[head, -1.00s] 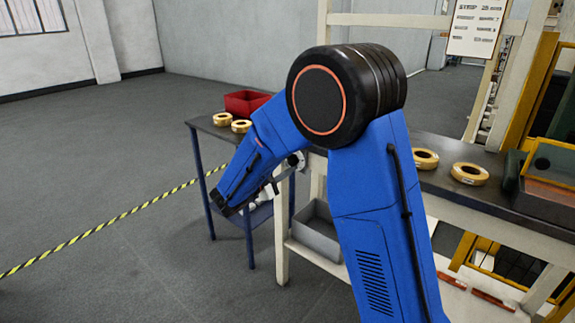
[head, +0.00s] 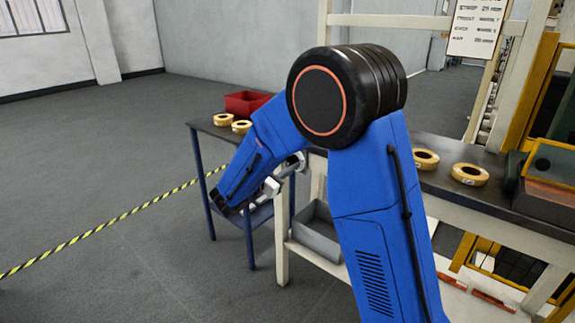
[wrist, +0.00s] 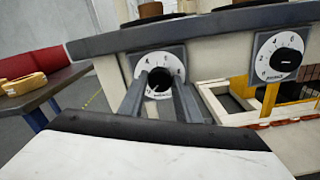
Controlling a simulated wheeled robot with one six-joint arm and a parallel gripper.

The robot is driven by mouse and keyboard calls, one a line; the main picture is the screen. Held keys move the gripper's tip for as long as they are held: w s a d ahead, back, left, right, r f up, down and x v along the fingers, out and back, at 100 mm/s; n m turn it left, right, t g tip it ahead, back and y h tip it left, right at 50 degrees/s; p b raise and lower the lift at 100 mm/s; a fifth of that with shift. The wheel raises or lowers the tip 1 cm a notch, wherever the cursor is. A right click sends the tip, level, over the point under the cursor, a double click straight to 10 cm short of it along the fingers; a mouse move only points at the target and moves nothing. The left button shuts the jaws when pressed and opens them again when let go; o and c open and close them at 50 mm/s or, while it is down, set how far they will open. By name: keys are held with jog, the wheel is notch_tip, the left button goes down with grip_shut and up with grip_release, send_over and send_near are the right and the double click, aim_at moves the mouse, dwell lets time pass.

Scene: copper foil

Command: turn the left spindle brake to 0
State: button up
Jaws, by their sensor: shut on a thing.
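The left spindle brake is a white numbered dial (wrist: 167,63) on a dark square plate in the wrist view, fixed to the front edge of the bench. Its black knob (wrist: 160,82) sits between the two grey fingers of my gripper (wrist: 158,90), which is shut on it. The fingers cover the sides of the dial, so its pointer and several numbers cannot be read for sure. A second, similar dial (wrist: 282,57) with a black knob is to the right, untouched. In the head view, my arm hides the dials.
Tape rolls (head: 470,174) lie on the bench (head: 500,197). A red bin (head: 247,102) and more rolls (head: 222,119) stand on the side table at left. A grey bin (head: 318,235) is on the lower shelf. The floor at left is open.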

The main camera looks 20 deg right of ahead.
jog(key=shift+a+n, duration=0.1)
jog(key=shift+n, duration=0.3)
jog(key=o, duration=1.1)
jog(key=shift+c, duration=0.2)
jog(key=v, duration=1.7)
jog(key=shift+a, duration=0.15)
jog(key=shift+s, duration=0.1)
